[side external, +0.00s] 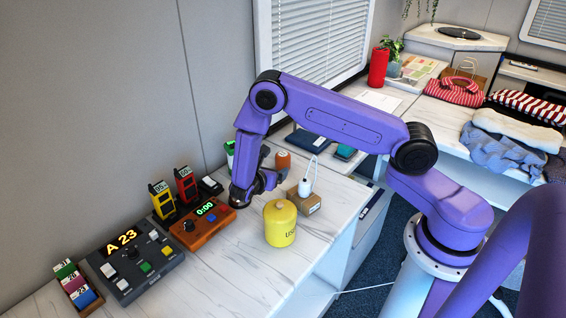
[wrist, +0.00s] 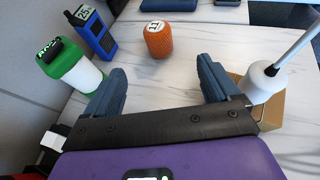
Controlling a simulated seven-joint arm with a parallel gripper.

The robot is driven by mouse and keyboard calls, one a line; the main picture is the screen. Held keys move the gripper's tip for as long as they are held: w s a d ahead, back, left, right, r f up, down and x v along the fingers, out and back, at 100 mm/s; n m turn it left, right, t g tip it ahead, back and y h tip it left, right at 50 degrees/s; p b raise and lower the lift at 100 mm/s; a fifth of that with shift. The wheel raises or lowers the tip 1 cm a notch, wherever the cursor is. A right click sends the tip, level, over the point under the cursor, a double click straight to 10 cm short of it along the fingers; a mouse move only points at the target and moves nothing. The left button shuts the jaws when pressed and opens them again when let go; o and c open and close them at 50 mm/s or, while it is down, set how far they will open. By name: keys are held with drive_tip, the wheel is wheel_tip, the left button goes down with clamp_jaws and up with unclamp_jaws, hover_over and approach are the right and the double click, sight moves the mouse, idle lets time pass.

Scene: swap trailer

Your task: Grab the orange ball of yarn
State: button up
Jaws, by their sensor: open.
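The orange ball of yarn (wrist: 158,40) stands on the white marble counter in the wrist view, ahead of my gripper and roughly between the lines of its fingers. It looks more like a short upright knit-textured cylinder, with a white tag marked 11. In the side external view it shows as a small orange shape (side external: 283,159) just beyond my gripper (side external: 273,164). In the wrist view my gripper (wrist: 161,78) is open, with its two dark blue fingers wide apart and nothing between them. The yarn is apart from both fingers.
A green-and-white container (wrist: 75,68) and a blue handheld device (wrist: 90,34) stand left of the yarn. A white bottle on a cardboard box (wrist: 268,108) is close by the right finger. A yellow canister (side external: 280,226) stands nearer the counter's front edge.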

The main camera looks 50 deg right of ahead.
sight(285, 158)
drive_tip(key=shift+w+d+f, duration=0.25)
drive_tip(key=shift+d+f, duration=0.3)
drive_tip(key=x, duration=1.6)
drive_tip(key=shift+w+d, duration=0.25)
drive_tip(key=c, duration=1.1)
